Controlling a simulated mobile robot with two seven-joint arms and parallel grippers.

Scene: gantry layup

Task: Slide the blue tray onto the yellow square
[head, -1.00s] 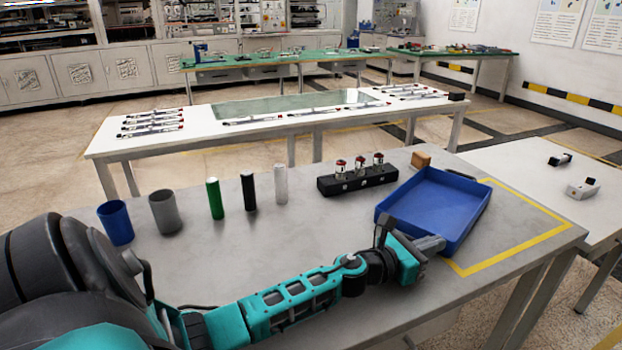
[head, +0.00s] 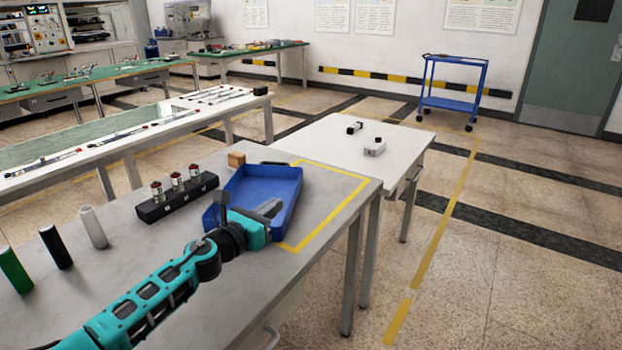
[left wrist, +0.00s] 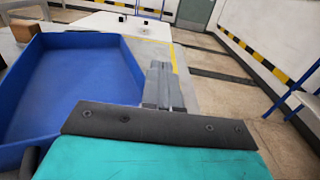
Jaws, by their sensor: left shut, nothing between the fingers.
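The blue tray (head: 268,180) lies flat on the grey table, over the left part of the yellow square (head: 331,215). The square's outline shows beyond the tray's right side. My left gripper (head: 270,208) is shut and empty at the tray's near side, overlapping its near right part in the head view. In the left wrist view the shut fingers (left wrist: 162,85) show just right of the tray's side wall (left wrist: 128,68). I cannot tell whether they touch it. The blue tray (left wrist: 70,85) looks empty inside. My right gripper is out of view.
A black block holding several red-topped pieces (head: 177,196) and a brown block (head: 236,159) stand left of and behind the tray. White, black and green cylinders (head: 93,227) stand further left. A white table (head: 345,140) adjoins beyond the grey table's right end.

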